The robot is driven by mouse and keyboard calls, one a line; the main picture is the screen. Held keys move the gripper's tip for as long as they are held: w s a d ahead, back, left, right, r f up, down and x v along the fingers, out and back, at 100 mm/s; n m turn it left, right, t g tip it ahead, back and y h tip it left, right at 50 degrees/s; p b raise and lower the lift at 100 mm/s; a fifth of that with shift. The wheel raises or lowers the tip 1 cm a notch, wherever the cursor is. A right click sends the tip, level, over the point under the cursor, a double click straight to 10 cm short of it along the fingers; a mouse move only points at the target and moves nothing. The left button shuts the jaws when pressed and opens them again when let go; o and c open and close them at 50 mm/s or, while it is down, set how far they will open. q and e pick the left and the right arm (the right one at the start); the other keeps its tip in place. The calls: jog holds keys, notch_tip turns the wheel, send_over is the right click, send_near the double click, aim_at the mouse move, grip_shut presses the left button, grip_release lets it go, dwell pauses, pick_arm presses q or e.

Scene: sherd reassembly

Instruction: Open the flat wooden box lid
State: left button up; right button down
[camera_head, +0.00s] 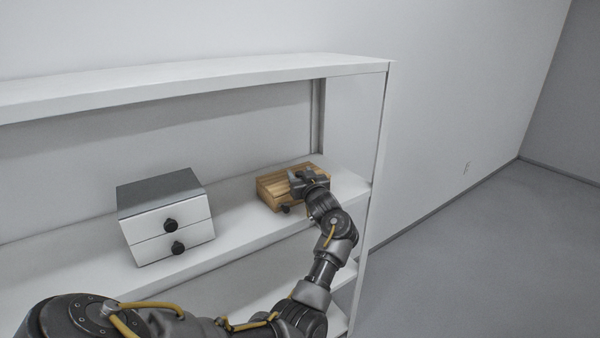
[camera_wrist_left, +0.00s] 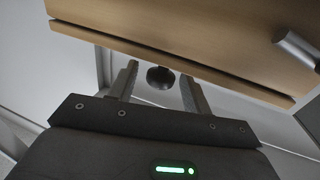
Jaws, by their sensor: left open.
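The flat wooden box (camera_head: 272,188) sits on the white shelf at the right end. Its lid appears shut in the head view, though my arm covers part of it. In the left wrist view its wooden face (camera_wrist_left: 190,35) fills the top, with a dark seam along the lower edge. A round black knob (camera_wrist_left: 160,78) shows below that seam. My left gripper (camera_head: 296,184) is at the box in the head view. In the left wrist view its open fingers (camera_wrist_left: 159,74) stand either side of the knob; contact cannot be told. My right gripper is out of view.
A grey-and-white two-drawer box (camera_head: 152,225) with black knobs stands left on the same shelf (camera_head: 235,215). An upper shelf board (camera_head: 200,82) runs above. A metallic cylinder (camera_wrist_left: 296,48) shows at the wooden face's right. Bare shelf lies between the two boxes.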

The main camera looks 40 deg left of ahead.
pick_arm(q)
jog(key=shift+w+a, duration=0.2)
jog(key=shift+a, duration=0.1)
jog(key=shift+c, duration=0.4)
grip_shut()
